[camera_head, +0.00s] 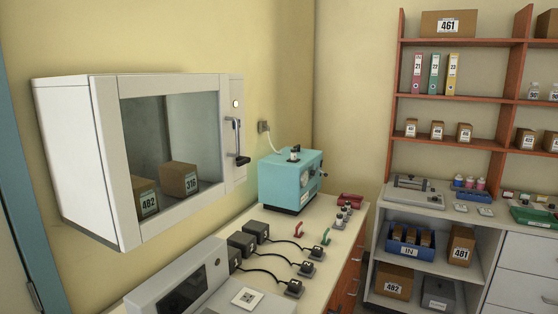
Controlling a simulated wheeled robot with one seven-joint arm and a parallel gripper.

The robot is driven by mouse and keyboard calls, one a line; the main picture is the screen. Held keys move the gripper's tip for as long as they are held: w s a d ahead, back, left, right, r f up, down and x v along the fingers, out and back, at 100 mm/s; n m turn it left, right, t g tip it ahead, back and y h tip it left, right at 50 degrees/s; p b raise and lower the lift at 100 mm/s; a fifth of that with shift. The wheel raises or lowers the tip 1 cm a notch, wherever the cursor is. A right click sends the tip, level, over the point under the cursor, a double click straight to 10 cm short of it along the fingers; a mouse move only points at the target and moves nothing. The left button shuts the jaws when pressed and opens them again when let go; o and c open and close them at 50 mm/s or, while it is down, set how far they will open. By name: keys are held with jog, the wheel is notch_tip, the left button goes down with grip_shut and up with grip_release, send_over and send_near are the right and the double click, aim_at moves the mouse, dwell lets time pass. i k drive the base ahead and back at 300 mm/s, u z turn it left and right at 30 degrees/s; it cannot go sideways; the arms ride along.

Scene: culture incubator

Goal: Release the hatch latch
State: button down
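A white wall cabinet (72,150) with a large glazed hatch (112,160) hangs at the left in the head view. The hatch looks shut. At its right side a vertical grey handle (237,134) stands out from a white panel, with a black latch lever (242,161) at its lower end. A small lit indicator (236,104) sits above the handle. Behind the glass are two brown boxes, labelled 482 (146,203) and 316 (180,178). My gripper is not in view, and nothing visible touches the latch or handle.
A counter (325,240) below carries a teal machine (290,182), several black cabled blocks (256,231) and a grey-white device (180,285) under the cabinet. Orange shelves (470,83) and a white storage unit (515,260) stand at the right. The air before the hatch looks clear.

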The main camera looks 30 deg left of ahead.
aim_at(242, 160)
jog(key=i, duration=1.65)
jog(key=u, duration=4.15)
